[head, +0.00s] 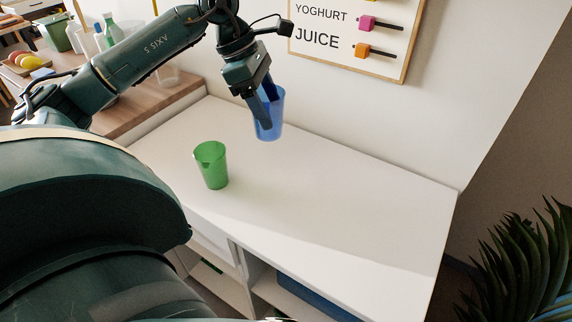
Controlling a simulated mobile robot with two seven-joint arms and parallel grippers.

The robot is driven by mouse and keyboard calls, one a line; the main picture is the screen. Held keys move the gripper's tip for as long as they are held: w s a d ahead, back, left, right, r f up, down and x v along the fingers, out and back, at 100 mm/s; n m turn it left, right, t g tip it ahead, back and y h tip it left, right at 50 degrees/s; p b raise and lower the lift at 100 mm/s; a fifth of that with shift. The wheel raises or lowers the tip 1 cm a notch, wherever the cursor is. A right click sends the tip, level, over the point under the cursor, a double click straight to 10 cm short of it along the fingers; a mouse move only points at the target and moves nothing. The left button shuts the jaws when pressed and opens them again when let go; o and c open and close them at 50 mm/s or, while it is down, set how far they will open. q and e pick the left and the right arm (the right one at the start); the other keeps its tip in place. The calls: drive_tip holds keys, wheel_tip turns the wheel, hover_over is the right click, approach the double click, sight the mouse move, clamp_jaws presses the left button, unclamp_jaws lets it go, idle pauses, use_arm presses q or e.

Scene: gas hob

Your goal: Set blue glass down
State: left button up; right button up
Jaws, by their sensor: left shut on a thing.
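The blue glass (277,112) is see-through and roughly upright. My left gripper (269,108) is shut on it, with a dark finger showing at its left side and rim. The glass shows over the back part of the white worktop (330,200); whether its base touches the surface I cannot tell. A green glass (211,166) stands upright on the worktop, to the left of and nearer than the blue one. My right gripper is not in view.
The worktop is clear to the right and in front of the glasses. A wall board (350,58) with words and coloured pegs hangs behind. A wooden counter (150,105) with bottles adjoins at left. A plant (525,270) stands at lower right.

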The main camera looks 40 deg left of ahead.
use_arm(q)
wheel_tip(320, 180, down, 2)
drive_tip(key=shift+f+b, duration=0.1)
drive_tip(key=shift+b, duration=0.55)
wheel_tip(320, 180, down, 10)
drive_tip(key=shift+w+b, duration=0.1)
drive_tip(key=shift+b, duration=0.55)
drive_tip(key=shift+f, duration=0.1)
drive_tip(key=o, duration=0.6)
drive_tip(key=shift+f, duration=0.15)
drive_tip(key=o, duration=0.5)
